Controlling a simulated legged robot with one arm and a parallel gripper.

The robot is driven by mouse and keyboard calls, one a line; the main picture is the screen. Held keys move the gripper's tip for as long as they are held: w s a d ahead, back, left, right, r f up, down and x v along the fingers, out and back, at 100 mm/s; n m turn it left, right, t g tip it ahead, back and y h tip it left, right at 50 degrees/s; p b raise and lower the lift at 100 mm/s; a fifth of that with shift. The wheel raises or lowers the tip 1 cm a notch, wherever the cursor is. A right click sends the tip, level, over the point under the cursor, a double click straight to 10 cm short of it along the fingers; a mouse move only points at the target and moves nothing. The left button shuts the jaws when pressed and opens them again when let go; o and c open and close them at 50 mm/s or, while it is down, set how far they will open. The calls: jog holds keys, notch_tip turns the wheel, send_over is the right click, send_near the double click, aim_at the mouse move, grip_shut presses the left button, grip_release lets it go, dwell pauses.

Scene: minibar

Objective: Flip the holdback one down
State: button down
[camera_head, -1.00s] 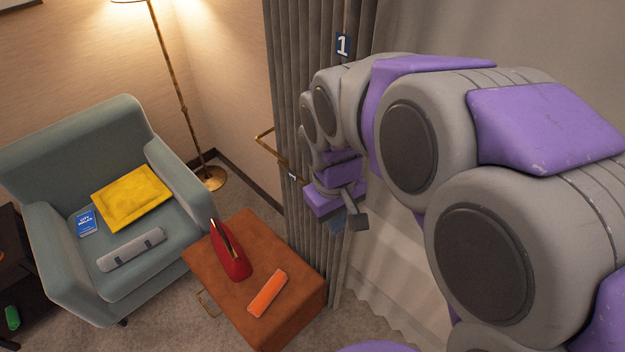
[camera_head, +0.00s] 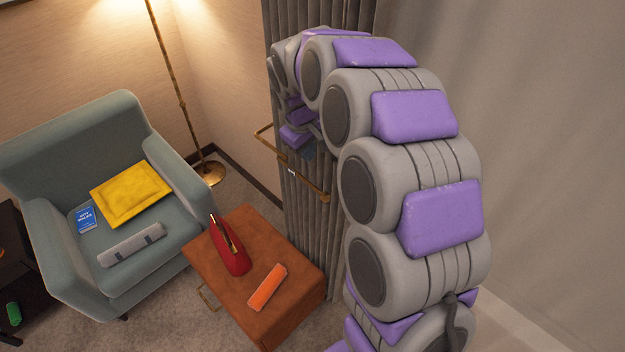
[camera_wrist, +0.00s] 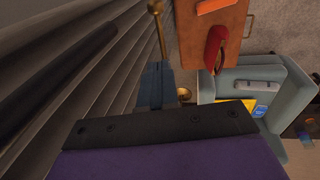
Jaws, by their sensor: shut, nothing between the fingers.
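The brass holdback (camera_head: 302,178) is a bar with a rounded end, running across the front of the grey curtain (camera_head: 310,235) in the head view. A small white tag sits on it. In the wrist view its brass rod (camera_wrist: 159,32) rises from behind my fingers to a knob at the top. My gripper (camera_head: 308,152) is shut and empty, just above the bar in the head view. Its blue fingertips (camera_wrist: 155,85) overlap the rod's lower part in the wrist view; I cannot tell if they touch. My arm hides part of the curtain.
A blue-grey armchair (camera_head: 75,150) holds a yellow cushion (camera_head: 131,194). A brass floor lamp (camera_head: 180,100) stands in the corner. Curtain folds run close beside my gripper.

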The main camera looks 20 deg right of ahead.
aim_at(314, 186)
jog(key=shift+f, duration=0.1)
jog(key=b+x, duration=0.2)
jog(key=x, duration=1.2)
jog(key=shift+s, duration=0.1)
